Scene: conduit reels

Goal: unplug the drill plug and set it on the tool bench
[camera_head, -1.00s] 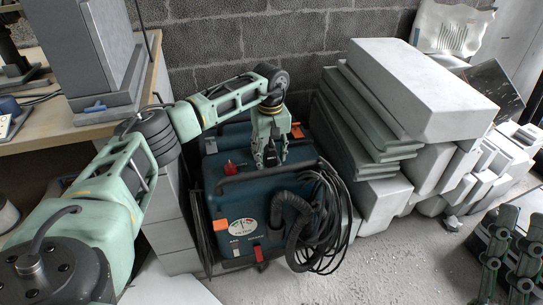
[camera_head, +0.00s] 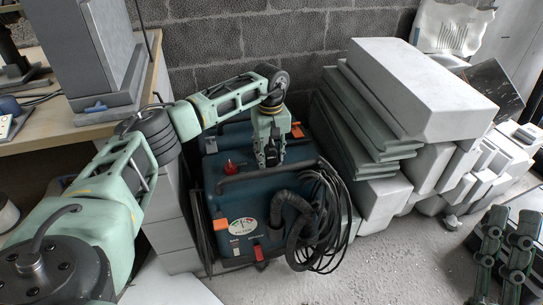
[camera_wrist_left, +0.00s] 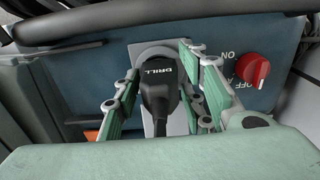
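The drill plug (camera_wrist_left: 157,80) is black with DRILL lettering. In the left wrist view it sits in a socket on a pale plate (camera_wrist_left: 188,128) on the blue machine. My left gripper (camera_head: 270,160) is over the machine (camera_head: 240,195) in the head view. Its fingers (camera_wrist_left: 158,95) stand on both sides of the plug, very close to it, with narrow gaps showing. The plug is hidden in the head view. The tool bench (camera_head: 65,132) is at the upper left. Dark green jointed parts (camera_head: 507,250) at the lower right look like my right gripper; their opening is unclear.
A red switch knob (camera_wrist_left: 253,70) is right of the plug. Black cables (camera_head: 325,215) hang on the machine's right side. Stacked pale blocks (camera_head: 425,90) stand to the right. A grey stand (camera_head: 95,60) occupies part of the bench.

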